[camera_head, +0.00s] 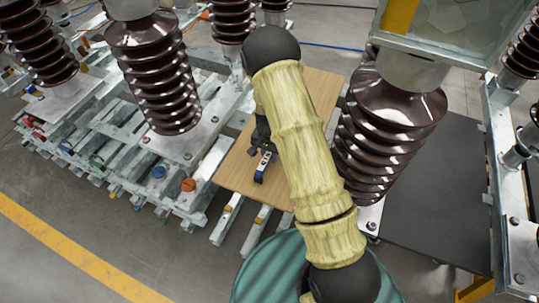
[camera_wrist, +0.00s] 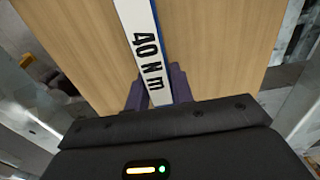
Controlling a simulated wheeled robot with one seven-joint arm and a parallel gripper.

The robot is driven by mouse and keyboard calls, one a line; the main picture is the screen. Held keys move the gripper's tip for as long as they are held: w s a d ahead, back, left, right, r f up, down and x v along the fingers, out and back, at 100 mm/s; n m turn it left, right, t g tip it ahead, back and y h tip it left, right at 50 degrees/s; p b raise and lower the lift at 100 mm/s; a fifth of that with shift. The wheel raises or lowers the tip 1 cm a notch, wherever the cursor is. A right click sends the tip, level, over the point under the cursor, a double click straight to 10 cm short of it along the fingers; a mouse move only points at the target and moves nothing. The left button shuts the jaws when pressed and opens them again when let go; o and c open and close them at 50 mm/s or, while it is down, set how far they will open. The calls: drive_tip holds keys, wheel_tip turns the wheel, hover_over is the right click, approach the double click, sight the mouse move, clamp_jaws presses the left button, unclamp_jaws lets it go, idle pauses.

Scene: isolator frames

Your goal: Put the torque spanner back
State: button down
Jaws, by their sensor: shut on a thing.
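The torque spanner (camera_head: 263,167) shows in the head view as a short dark-blue bar with a pale label, over the wooden board (camera_head: 228,172). In the wrist view the spanner (camera_wrist: 145,45) runs up from between the fingers, with a white face reading "40 N m" and a blue edge. My gripper (camera_head: 262,148) is shut on it; its dark fingers also show in the wrist view (camera_wrist: 157,90), one on each side. I cannot tell whether the spanner touches the board. My arm hides part of the board, and the spanner's far end is out of the wrist view.
Brown ribbed insulators stand close on both sides, one at left (camera_head: 158,75) and one at right (camera_head: 388,130). Galvanised steel rails (camera_head: 120,150) lie at left. A dark mat (camera_head: 445,190) lies at right. Open grey floor with a yellow line (camera_head: 75,252) is at lower left.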

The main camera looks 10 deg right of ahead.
drive_tip(key=shift+f, duration=0.2)
drive_tip(key=shift+f, duration=0.15)
drive_tip(key=c, duration=1.2)
unclamp_jaws()
drive_tip(key=shift+w, duration=0.1)
drive_tip(key=shift+a+r, duration=0.1)
drive_tip(key=shift+r, duration=0.45)
drive_tip(key=r, duration=1.1)
drive_tip(key=shift+s+r+b, duration=0.1)
drive_tip(key=shift+s+b, duration=0.1)
drive_tip(key=shift+b, duration=0.2)
